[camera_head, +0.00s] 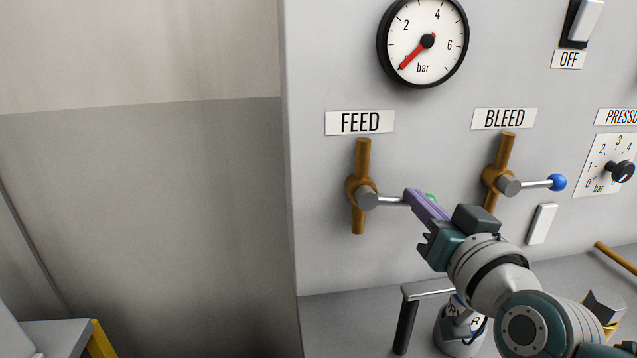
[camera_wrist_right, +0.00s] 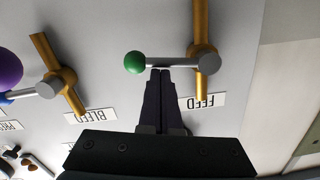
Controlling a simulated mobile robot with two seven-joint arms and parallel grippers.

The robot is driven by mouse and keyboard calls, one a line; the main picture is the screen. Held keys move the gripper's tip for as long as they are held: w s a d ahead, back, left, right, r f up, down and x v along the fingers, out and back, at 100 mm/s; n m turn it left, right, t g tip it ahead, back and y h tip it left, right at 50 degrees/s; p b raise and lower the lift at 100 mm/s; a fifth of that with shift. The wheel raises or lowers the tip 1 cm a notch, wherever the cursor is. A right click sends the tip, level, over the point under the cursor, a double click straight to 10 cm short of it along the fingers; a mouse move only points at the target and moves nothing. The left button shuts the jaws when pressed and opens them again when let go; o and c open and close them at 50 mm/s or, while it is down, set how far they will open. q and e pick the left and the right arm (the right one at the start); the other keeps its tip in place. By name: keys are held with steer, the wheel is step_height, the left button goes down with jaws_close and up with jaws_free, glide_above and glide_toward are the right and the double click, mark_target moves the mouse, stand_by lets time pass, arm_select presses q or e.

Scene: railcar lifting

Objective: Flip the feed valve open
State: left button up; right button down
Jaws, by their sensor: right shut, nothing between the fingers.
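The feed valve (camera_head: 362,190) is a brass fitting on a vertical brass pipe under the FEED label (camera_head: 360,122). Its grey lever (camera_head: 392,201) lies about level and points right, across the pipe. The lever's green knob is mostly hidden behind my right gripper in the head view; it shows clearly in the wrist view (camera_wrist_right: 135,62). My right gripper (camera_head: 410,194) is shut and empty. Its fingertips (camera_wrist_right: 161,70) are at the lever, between hub and knob, on the label side in the wrist view. I cannot tell whether they touch it. My left gripper is not in view.
The bleed valve (camera_head: 497,180) with its blue-knobbed lever (camera_head: 557,182) is just right. The pressure dial (camera_head: 621,171) is further right. A bar gauge (camera_head: 424,42), needle near zero, and an OFF switch (camera_head: 582,20) are above. Left of the panel is open room before a plain wall.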

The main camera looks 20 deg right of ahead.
steer(key=w+a+f+m+b, duration=0.1)
steer(key=a+f+m+b, duration=0.3)
steer(key=m, duration=1.1)
steer(key=shift+a+f+t+y+b, duration=0.15)
steer(key=shift+f+t+y+b, duration=0.15)
steer(key=shift+f+b, duration=1.35)
steer(key=shift+r+b, duration=0.35)
